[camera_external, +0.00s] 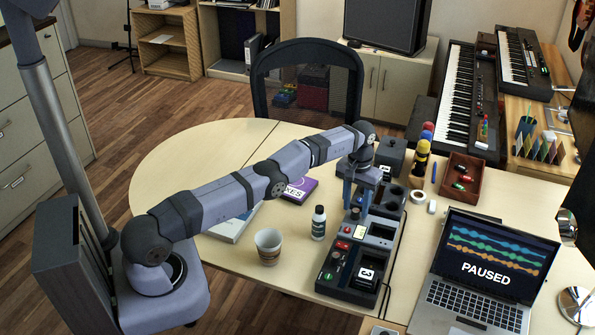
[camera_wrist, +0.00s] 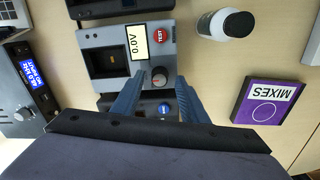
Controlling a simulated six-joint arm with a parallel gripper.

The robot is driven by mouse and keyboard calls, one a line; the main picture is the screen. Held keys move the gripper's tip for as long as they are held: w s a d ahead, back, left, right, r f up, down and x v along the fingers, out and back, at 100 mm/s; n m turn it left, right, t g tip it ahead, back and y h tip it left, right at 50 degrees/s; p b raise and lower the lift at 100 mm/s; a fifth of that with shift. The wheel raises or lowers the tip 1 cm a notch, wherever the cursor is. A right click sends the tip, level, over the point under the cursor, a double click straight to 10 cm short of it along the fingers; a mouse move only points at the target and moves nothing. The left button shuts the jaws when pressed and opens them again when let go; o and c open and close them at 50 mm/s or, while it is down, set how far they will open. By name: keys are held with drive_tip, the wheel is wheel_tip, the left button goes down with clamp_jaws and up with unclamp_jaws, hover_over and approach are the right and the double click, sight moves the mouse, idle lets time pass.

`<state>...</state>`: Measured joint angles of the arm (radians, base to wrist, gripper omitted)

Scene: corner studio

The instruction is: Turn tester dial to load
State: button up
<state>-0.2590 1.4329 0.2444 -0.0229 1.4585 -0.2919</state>
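The tester (camera_wrist: 112,48) is a grey unit with a dark slot, a lit display (camera_wrist: 136,42) reading "0.0V" and a red TEST button (camera_wrist: 161,36). Its dial (camera_wrist: 158,74), a small round grey knob with a red mark, sits below the display in the wrist view. My gripper (camera_wrist: 160,86) is open, with one blue finger on each side of the dial in that view. I cannot tell whether the fingers touch it. Dial position labels are not readable. In the external view my gripper (camera_external: 357,210) points down over the tester (camera_external: 381,232), and the dial cannot be made out.
A dark-capped bottle (camera_external: 318,222) and a paper cup (camera_external: 268,246) stand left of the tester. A purple MIXES box (camera_wrist: 267,98) lies nearby. A charger-like unit (camera_external: 350,272) is in front. A laptop (camera_external: 487,262) showing PAUSED stands right.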

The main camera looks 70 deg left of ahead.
sight(355, 210)
wheel_tip(355, 210, up, 6)
drive_tip(key=p, duration=0.3)
drive_tip(key=shift+p, duration=0.4)
